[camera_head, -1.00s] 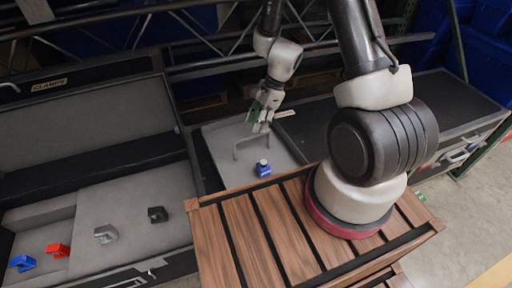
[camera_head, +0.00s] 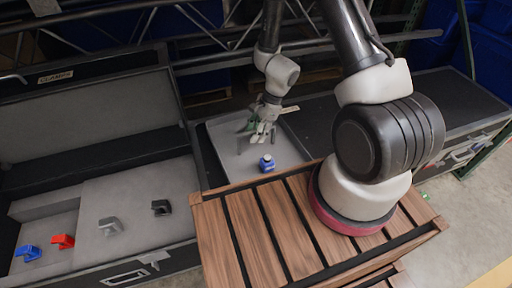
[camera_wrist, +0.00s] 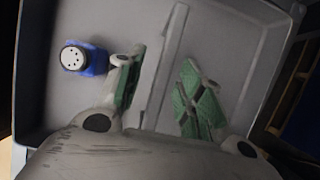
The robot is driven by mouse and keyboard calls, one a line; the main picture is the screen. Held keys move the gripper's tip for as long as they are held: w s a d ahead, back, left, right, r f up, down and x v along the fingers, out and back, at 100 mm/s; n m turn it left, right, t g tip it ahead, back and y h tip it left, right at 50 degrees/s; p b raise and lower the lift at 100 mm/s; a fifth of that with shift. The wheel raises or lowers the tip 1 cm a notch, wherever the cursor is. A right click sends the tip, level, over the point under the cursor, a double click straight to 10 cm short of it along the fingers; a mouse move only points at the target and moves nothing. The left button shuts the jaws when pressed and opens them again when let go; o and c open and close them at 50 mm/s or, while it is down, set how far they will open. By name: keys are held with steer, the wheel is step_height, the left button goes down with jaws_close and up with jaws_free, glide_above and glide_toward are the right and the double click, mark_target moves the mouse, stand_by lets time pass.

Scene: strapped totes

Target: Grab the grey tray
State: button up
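The grey tray (camera_head: 224,158) is a shallow tray with a raised bar handle across its middle, sitting in the dark case behind the wooden crate. In the wrist view the tray (camera_wrist: 235,40) fills most of the picture. My gripper (camera_head: 261,133) is low over the tray at the handle. In the wrist view its green-padded fingers stand apart, with the handle bar (camera_wrist: 170,65) running between them. The left finger is close to the bar; contact cannot be told. A blue item with a white dotted top (camera_head: 266,163) stands in the tray, left of the fingers in the wrist view (camera_wrist: 82,59).
A slatted wooden crate (camera_head: 248,231) lies in front, under my arm's base. An open case (camera_head: 150,210) at left holds blue, red, grey and black clamps. A closed black case (camera_head: 440,92) lies at right. Metal truss bars and blue bins are behind.

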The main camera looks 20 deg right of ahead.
steer(key=shift+f, duration=0.2)
steer(key=shift+c, duration=0.3)
jaws_close()
